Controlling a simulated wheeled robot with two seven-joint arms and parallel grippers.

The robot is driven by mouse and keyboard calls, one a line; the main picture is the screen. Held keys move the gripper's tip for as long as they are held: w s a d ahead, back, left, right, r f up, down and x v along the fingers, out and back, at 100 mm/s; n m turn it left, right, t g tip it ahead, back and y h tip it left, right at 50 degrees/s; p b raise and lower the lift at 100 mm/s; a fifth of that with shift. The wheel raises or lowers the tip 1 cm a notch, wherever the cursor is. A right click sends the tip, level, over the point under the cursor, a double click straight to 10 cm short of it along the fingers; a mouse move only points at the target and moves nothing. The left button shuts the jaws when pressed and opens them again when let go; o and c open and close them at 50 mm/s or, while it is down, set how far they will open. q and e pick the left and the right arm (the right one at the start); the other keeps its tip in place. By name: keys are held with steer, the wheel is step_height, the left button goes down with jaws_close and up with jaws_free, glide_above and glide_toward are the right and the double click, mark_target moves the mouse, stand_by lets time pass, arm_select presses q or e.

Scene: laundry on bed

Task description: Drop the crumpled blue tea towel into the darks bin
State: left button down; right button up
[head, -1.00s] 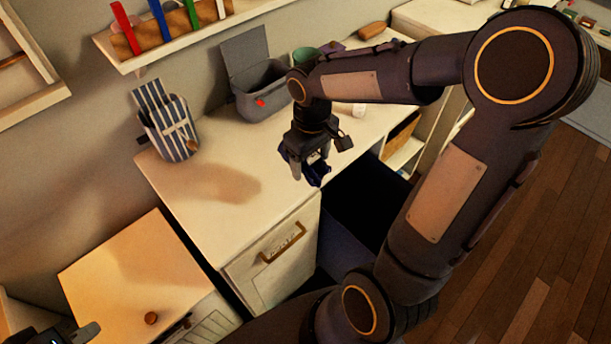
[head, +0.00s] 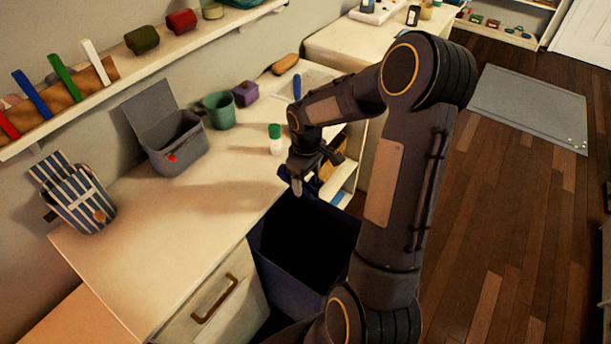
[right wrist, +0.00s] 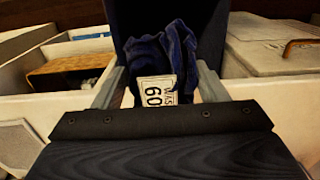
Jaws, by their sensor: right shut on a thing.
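The crumpled tea towel (right wrist: 180,50) is dark blue and hangs bunched between the fingers of my right gripper (right wrist: 158,86) in the right wrist view. A white label on it reads WASH 60. In the head view my right gripper (head: 308,178) points down at the far end of the dark blue bin (head: 292,288), with only a bit of the towel (head: 284,181) showing. The bin is open-topped and stands beside the counter. Its dark wall (right wrist: 150,14) shows behind the towel in the wrist view. Whether the towel is below the rim I cannot tell. My left gripper is out of view.
The counter (head: 150,255) with a drawer borders the bin on the left. On it stand a striped bag (head: 80,200), a grey lidded box (head: 175,145), a green cup (head: 219,110) and a green-capped bottle (head: 275,138). An open-topped white unit (right wrist: 70,50) adjoins the bin.

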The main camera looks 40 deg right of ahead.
step_height(320, 180, down, 4)
steer(key=b, duration=0.2)
steer(key=shift+f+b, duration=0.15)
steer(key=shift+b, duration=0.15)
steer(key=o, duration=1.1)
steer(key=shift+r, duration=4)
